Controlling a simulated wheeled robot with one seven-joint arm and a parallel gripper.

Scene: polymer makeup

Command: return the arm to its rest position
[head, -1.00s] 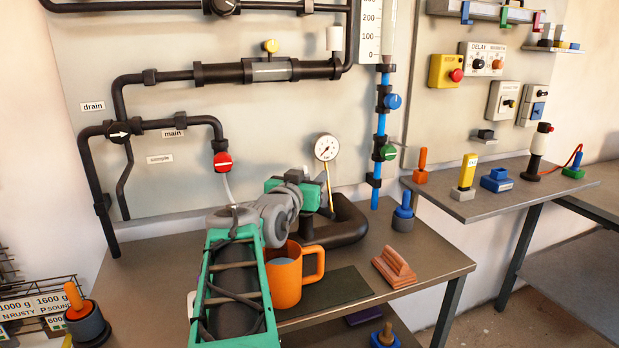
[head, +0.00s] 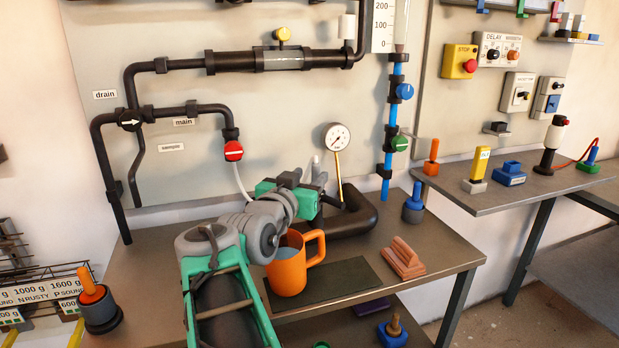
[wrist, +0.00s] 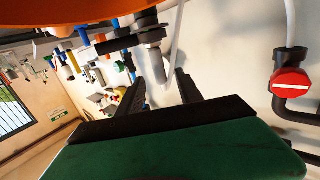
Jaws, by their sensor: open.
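My gripper (wrist: 158,92) is open and empty in the wrist view, its two dark fingers apart with pipes and the panel beyond them. In the head view my green and grey arm reaches from the bottom edge over the bench, and its green end is behind the orange mug (head: 286,272), near the black bent pipe (head: 352,222). The mug stands upright on a dark mat (head: 340,281), handle to the right. Its orange surface fills the top left of the wrist view (wrist: 70,10). The fingertips are hard to make out in the head view.
A gauge (head: 337,137), a red valve (head: 233,151) with a pale hose and a blue pipe (head: 390,135) stand close behind my arm. The bench's right front is fairly clear.

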